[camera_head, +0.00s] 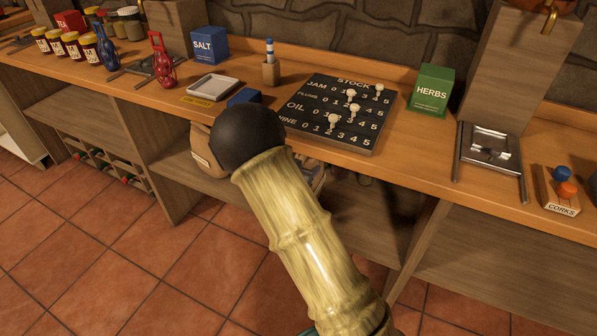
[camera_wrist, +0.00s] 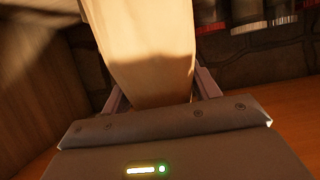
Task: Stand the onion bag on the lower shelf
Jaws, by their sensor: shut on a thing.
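A tan, smooth-sided thing, most likely the onion bag (camera_wrist: 145,45), fills the top middle of the wrist view. My gripper (camera_wrist: 160,98) is shut on it, with one finger on each side. Its far end is out of the frame. In the head view a brown paper bag (camera_head: 204,152) shows in part at the counter's front edge, left of my arm's black joint. My arm hides the rest of it and my gripper. The lower shelf (camera_head: 365,222) shows below the counter, right of my arm, mostly in shadow.
The wooden counter (camera_head: 420,150) overhangs the shelf. It bears a stock board (camera_head: 330,105), a herbs box (camera_head: 431,90), a salt box (camera_head: 208,45), a white tray (camera_head: 213,86) and a red bottle (camera_head: 162,62). Upright panels (camera_head: 418,245) divide the bays. Bottles (camera_head: 110,165) lie in the left bay.

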